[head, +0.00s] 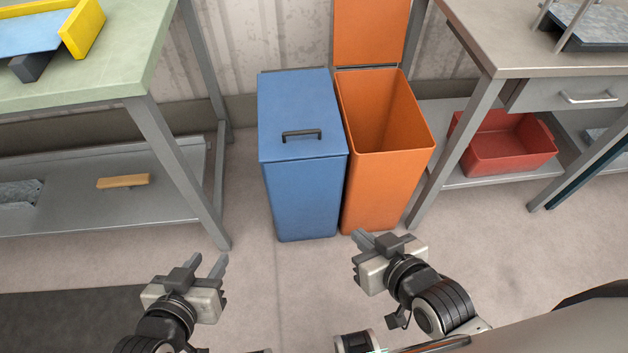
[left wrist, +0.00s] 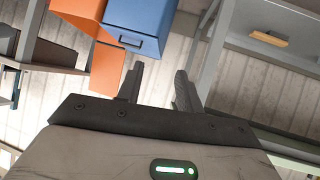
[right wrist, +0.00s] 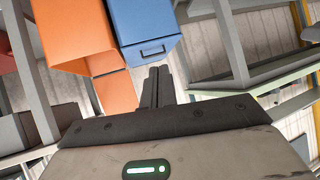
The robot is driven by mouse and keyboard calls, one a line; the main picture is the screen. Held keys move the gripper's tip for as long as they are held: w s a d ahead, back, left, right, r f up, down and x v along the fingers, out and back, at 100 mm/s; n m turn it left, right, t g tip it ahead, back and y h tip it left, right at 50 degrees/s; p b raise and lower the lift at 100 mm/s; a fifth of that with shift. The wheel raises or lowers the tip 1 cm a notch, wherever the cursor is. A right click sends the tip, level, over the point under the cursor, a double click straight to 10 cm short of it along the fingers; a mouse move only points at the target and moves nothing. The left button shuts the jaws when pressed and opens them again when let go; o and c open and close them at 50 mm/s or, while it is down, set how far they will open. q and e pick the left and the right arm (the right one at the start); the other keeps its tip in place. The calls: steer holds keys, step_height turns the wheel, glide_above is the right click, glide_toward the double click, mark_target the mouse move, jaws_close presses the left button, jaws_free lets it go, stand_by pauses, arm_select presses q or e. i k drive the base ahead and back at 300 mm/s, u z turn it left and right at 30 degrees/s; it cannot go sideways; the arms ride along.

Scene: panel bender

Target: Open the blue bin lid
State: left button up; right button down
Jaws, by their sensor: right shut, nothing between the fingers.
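The blue bin (head: 302,203) stands on the floor between two tables. Its blue lid (head: 296,105) is closed, with a dark handle (head: 301,134) near its front edge. The bin also shows at the top of the left wrist view (left wrist: 140,18) and of the right wrist view (right wrist: 143,20). My left gripper (head: 205,262) is open and empty, in front of the bin to its lower left. My right gripper (head: 362,237) is shut and empty, in front of the bins to the lower right. Neither gripper touches the bin.
An orange bin (head: 385,180) stands right beside the blue one, its lid (head: 370,32) raised upright. A green-topped table (head: 95,80) is at left, with a lower shelf. A workbench (head: 540,40) at right has a red crate (head: 508,150) below. The floor before the bins is clear.

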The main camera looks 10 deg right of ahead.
mark_target(298, 115)
steer(key=z, duration=0.3)
steer(key=k, duration=0.35)
steer(key=u, duration=1.15)
steer(key=i, duration=0.85)
steer(key=z, duration=0.5)
